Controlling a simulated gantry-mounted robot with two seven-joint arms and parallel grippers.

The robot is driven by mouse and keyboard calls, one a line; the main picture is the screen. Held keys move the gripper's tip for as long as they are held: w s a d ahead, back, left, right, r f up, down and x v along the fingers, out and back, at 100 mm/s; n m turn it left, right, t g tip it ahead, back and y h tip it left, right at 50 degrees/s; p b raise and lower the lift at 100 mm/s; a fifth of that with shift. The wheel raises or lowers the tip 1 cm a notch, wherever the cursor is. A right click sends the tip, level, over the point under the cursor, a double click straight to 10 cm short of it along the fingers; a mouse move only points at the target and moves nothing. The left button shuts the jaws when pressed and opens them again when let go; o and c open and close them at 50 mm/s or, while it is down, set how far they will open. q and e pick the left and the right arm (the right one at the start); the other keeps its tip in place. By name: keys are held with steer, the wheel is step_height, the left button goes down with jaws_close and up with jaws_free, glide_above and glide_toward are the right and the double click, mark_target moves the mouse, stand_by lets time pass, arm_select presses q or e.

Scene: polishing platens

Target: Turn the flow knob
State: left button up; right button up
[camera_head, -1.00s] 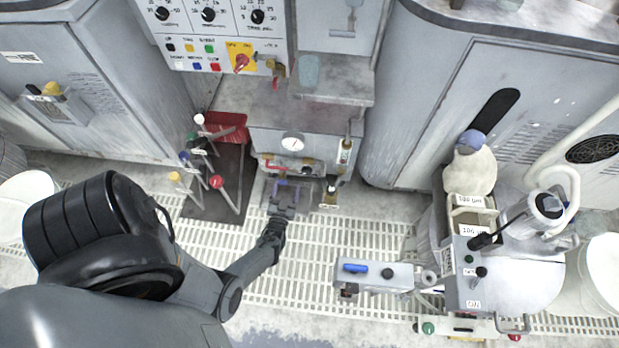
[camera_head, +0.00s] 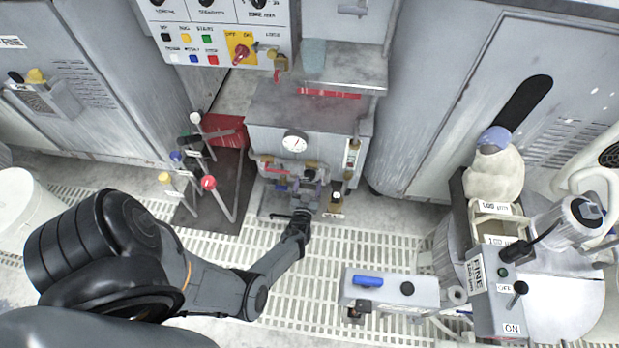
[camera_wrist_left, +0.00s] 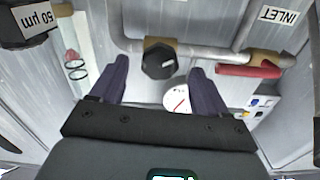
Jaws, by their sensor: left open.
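A dark faceted knob (camera_wrist_left: 158,60), which looks like the flow knob, sits on a grey pipe in the left wrist view. My left gripper (camera_wrist_left: 158,72) is open, with one purple-grey finger on each side of the knob and gaps between. Whether the fingertips reach past the knob's face is unclear. In the head view my left gripper (camera_head: 307,188) is at the pipework low on the front of the central cabinet, below the round gauge (camera_head: 295,142); the knob is hard to make out there. My right gripper is not in view.
The wrist view shows a red handle (camera_wrist_left: 248,70) and a clear flow tube (camera_wrist_left: 75,62) beside the knob. In the head view, colour-topped levers (camera_head: 208,184) stand left of my gripper. Floor grating between is clear.

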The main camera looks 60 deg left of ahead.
mark_target(309, 177)
arm_select(q)
steer(key=shift+b+x, duration=0.75)
steer(key=shift+x, duration=1.4)
steer(key=shift+c, duration=0.3)
steer(key=c, duration=1)
